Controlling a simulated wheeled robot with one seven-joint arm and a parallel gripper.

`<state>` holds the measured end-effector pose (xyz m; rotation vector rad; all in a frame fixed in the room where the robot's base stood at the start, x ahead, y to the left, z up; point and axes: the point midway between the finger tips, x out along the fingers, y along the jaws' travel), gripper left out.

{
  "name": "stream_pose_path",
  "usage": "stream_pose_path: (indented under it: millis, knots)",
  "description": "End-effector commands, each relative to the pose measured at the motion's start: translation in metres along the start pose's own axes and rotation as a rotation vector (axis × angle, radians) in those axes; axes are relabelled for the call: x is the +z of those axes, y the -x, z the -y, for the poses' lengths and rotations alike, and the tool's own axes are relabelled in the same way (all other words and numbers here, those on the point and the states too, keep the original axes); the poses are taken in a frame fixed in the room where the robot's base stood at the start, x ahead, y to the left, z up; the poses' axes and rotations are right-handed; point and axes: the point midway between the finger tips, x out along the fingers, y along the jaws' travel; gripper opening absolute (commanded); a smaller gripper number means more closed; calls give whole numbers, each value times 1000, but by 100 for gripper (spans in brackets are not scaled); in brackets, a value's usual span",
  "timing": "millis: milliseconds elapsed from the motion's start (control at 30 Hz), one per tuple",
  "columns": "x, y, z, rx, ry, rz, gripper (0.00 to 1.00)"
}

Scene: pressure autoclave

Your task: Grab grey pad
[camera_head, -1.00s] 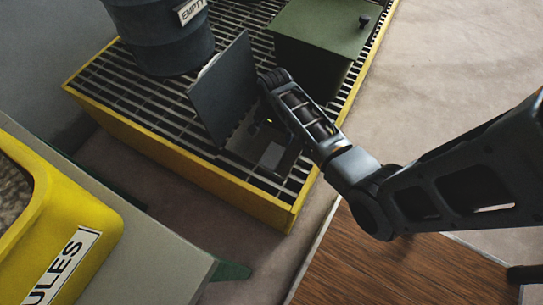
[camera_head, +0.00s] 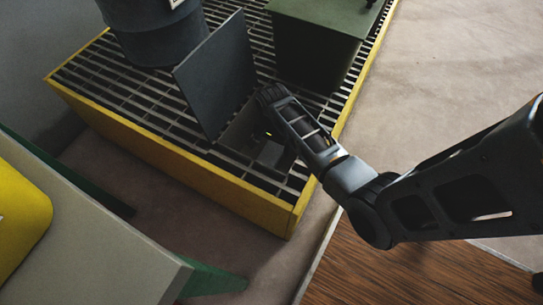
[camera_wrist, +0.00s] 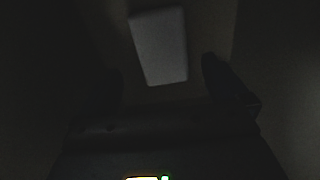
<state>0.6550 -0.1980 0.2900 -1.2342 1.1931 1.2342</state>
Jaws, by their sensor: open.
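A light grey rectangular pad (camera_wrist: 159,46) lies on a darker surface in the dim wrist view, a little tilted and just ahead of my fingers. My gripper (camera_wrist: 163,72) is open, with one dark finger to the left of the pad's near end and one to the right. Nothing is seen between the fingertips touching them.
The box stands on a yellow-edged grating platform (camera_head: 170,150). A dark blue drum (camera_head: 155,35) stands to the left behind the panel, and a green box (camera_head: 320,40) is close on the right. A grey table with a yellow bin (camera_head: 20,215) is at lower left.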

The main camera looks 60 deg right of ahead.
Motion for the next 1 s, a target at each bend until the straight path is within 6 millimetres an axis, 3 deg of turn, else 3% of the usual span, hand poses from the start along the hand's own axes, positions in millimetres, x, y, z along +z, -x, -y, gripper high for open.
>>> stream_pose_path:
  millis: [400, 667, 1000]
  knots:
    - [2, -50, 3, 1, -1, 1, 100]
    - [2, -50, 4, 0, 0, 0, 99]
    - [2, -50, 4, 0, 0, 0, 66]
